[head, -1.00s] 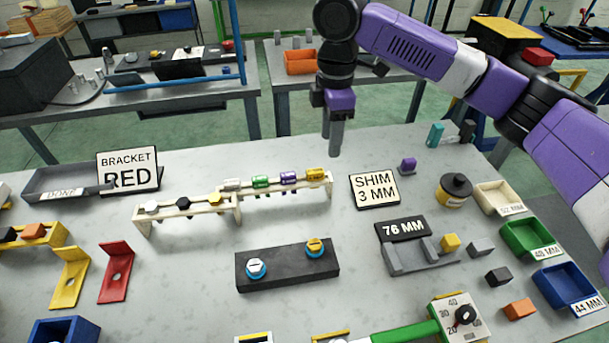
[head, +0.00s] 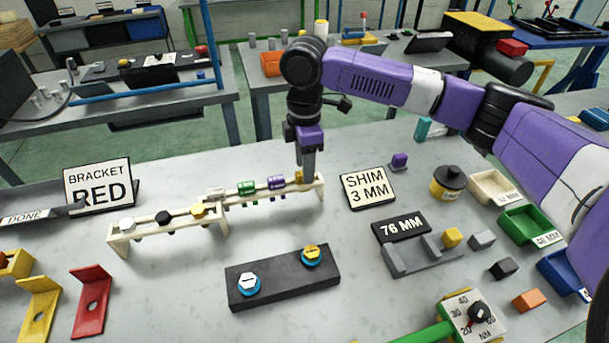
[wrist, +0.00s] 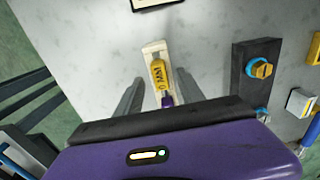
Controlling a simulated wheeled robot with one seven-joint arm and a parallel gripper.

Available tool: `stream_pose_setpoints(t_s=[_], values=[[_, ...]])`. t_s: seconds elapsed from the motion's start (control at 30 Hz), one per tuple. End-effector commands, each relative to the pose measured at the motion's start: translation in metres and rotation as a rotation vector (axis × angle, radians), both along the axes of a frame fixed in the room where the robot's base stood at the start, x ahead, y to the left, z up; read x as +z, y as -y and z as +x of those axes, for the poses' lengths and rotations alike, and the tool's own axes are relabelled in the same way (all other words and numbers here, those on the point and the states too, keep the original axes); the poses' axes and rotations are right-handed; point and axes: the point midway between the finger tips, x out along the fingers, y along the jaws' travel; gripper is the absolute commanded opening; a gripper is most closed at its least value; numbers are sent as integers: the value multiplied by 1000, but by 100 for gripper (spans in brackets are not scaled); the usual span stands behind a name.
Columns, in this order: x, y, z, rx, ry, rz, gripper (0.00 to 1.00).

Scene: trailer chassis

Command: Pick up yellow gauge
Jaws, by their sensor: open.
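The yellow gauge (head: 299,177) is a small labelled cylinder at the right end of the pale rack (head: 262,197). It also shows in the wrist view (wrist: 158,75), lying between my two fingers as seen from above. My gripper (head: 308,176) points down at that end of the rack, with its fingers apart and nothing held. In the head view the fingers partly overlap the gauge. I cannot tell exactly how far down they reach beside it.
A purple gauge (head: 277,183) and a green gauge (head: 246,188) sit to the left on the same rack. The SHIM 3 MM sign (head: 367,187) stands to the right. A dark block with two knobs (head: 283,278) lies in front, with bare table between.

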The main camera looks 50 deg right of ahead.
Motion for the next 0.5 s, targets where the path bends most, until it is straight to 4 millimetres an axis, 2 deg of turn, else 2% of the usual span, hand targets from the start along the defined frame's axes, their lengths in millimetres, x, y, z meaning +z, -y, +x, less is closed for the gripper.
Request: stream_pose_setpoints(t_s=[0.13, 0.4, 0.5], values=[[-15, 0, -1, 0, -1, 1, 45], [-19, 0, 0, 0, 1, 1, 45], [-19, 0, 0, 0, 0, 0, 28]])
